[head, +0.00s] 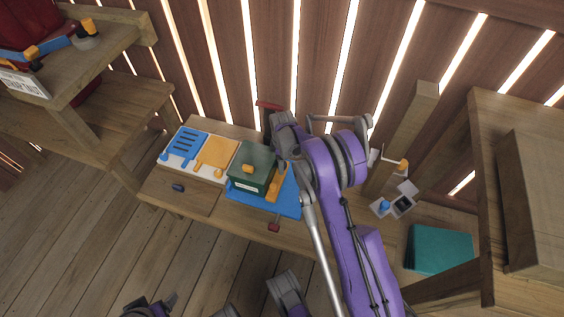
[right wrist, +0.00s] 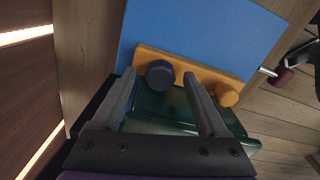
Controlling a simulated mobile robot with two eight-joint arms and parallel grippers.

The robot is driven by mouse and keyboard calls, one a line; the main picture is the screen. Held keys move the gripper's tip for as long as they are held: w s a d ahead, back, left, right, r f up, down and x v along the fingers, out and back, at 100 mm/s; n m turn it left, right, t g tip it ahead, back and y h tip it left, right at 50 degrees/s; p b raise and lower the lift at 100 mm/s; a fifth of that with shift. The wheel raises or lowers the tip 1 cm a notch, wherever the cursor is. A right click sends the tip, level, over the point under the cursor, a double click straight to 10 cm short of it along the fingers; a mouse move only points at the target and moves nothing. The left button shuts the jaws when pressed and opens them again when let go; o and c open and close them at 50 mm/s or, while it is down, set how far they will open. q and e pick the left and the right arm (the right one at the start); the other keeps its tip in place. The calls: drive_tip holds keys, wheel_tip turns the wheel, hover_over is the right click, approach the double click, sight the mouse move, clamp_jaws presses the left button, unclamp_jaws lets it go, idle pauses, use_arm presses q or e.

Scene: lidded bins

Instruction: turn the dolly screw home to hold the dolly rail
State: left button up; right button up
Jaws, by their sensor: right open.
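The dolly rail is the orange bar (right wrist: 205,76) on the blue base (right wrist: 200,35), along the edge of the green box (right wrist: 155,108). A dark faceted knob (right wrist: 160,74), apparently the dolly screw, stands at its left part in the right wrist view; a rounded orange knob (right wrist: 227,94) is at its right end. My right gripper (right wrist: 159,76) is open, its fingers on either side of the dark knob with small visible gaps. In the head view, the rail (head: 284,178) lies right of the green box (head: 251,174), and my right arm partly covers this area. My left gripper is not clearly visible.
A blue slotted plate (head: 184,147) and an orange plate (head: 216,154) lie left of the box on the bench (head: 225,216). A red knob (head: 273,227) sticks out at the front. Small grey bins (head: 404,204) and a teal panel (head: 438,249) are at right.

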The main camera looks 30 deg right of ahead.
clamp_jaws()
drive_tip(key=shift+m, duration=2.2)
unclamp_jaws()
wheel_tip(320, 180, up, 11)
drive_tip(key=p, duration=0.2)
